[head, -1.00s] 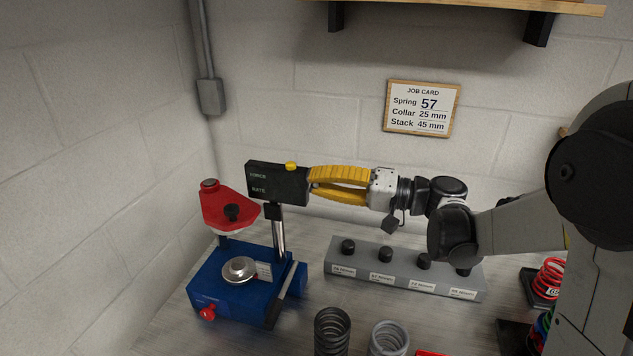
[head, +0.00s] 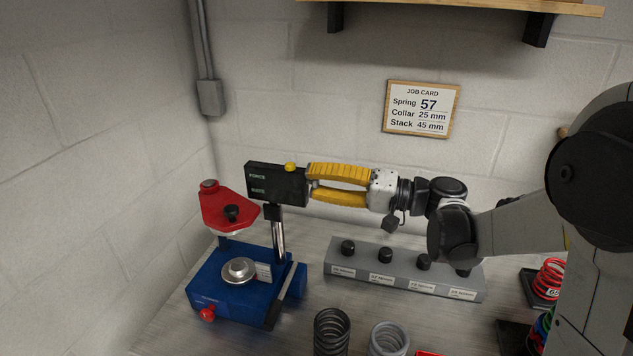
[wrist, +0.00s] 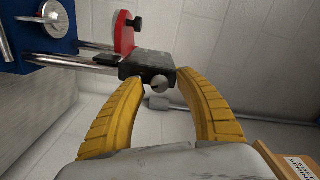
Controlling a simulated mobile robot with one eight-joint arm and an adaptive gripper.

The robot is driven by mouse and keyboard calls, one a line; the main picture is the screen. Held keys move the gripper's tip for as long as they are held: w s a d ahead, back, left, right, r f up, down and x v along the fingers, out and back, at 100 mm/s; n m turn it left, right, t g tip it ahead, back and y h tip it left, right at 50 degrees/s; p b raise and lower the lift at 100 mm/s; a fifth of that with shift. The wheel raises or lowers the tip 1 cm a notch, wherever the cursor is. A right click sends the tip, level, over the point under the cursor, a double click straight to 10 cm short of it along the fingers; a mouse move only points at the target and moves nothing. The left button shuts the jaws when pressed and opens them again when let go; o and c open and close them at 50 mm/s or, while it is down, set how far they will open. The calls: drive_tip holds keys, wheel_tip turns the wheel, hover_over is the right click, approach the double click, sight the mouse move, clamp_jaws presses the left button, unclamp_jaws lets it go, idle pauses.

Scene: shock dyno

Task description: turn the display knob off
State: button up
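The black display box (head: 276,186) stands on a post of the blue dyno (head: 240,285), its face carrying small FORCE and RATE lettering. A small silver knob (wrist: 158,83) sticks out of the box's end in the wrist view; in the head view it is barely visible. The wrist view shows the silver knob between the fingertips (wrist: 162,82), with a gap to each finger.
The dyno has a red head (head: 228,208) and a steel seat (head: 239,270). A grey block with black knobs (head: 405,270) lies below my arm. Springs (head: 332,328) stand in front. The job card (head: 422,108) hangs on the back wall.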

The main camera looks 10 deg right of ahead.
drive_tip(key=v, duration=1.2)
